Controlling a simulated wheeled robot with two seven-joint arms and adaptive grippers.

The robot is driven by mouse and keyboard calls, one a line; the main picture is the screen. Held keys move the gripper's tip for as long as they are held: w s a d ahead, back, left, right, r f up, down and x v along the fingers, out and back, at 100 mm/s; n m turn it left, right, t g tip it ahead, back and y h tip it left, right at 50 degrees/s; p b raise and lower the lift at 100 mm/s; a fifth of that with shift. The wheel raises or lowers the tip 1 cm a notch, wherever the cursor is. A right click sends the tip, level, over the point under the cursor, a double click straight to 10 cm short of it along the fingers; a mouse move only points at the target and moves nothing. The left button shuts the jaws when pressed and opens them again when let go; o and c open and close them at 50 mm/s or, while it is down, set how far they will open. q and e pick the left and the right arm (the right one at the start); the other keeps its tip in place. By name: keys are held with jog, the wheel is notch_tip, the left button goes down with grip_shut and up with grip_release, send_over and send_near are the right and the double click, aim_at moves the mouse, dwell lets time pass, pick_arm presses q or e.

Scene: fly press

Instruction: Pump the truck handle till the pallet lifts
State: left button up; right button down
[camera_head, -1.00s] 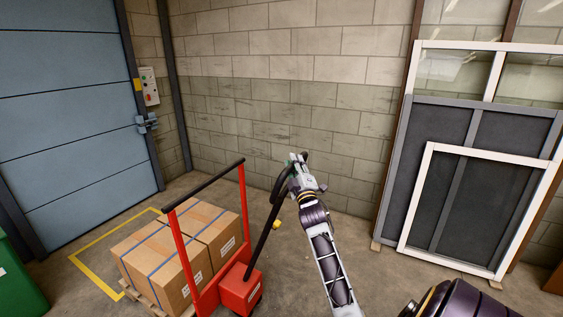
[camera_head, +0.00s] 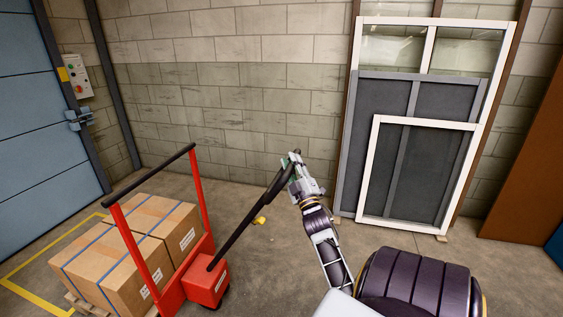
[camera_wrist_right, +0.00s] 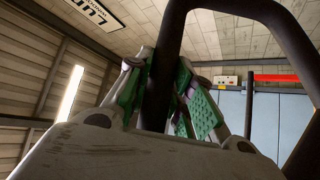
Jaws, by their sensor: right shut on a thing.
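The red pallet truck (camera_head: 207,281) stands at the lower left of the head view, with a red frame and a black top bar. Its black handle (camera_head: 240,228) slants up to the right from the red pump housing to a loop. My right gripper (camera_head: 293,162) is at the handle's upper end. In the right wrist view my right gripper (camera_wrist_right: 165,98) has green-padded fingers on either side of the black handle loop (camera_wrist_right: 165,55), shut on it. The pallet (camera_head: 82,303) carries strapped cardboard boxes (camera_head: 130,245); its underside is mostly hidden. My left gripper is out of view.
Yellow floor lines (camera_head: 28,262) surround the pallet. A blue door (camera_head: 35,110) and a control box (camera_head: 77,76) are at the left. Framed panels (camera_head: 420,150) lean on the block wall at the right. A small yellow object (camera_head: 259,221) lies on the floor behind the handle.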

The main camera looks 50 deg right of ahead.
jog(key=shift+s+d+f, duration=0.35)
jog(key=shift+s+f, duration=0.4)
jog(key=shift+f, duration=0.15)
jog(key=shift+r, duration=0.1)
jog(key=c, duration=1.3)
grip_release()
jog(key=shift+a+r, duration=0.1)
jog(key=shift+o, duration=0.2)
jog(key=shift+w+r, duration=0.1)
jog(key=v, duration=0.7)
jog(key=shift+s, duration=0.2)
jog(key=shift+a+f, duration=0.2)
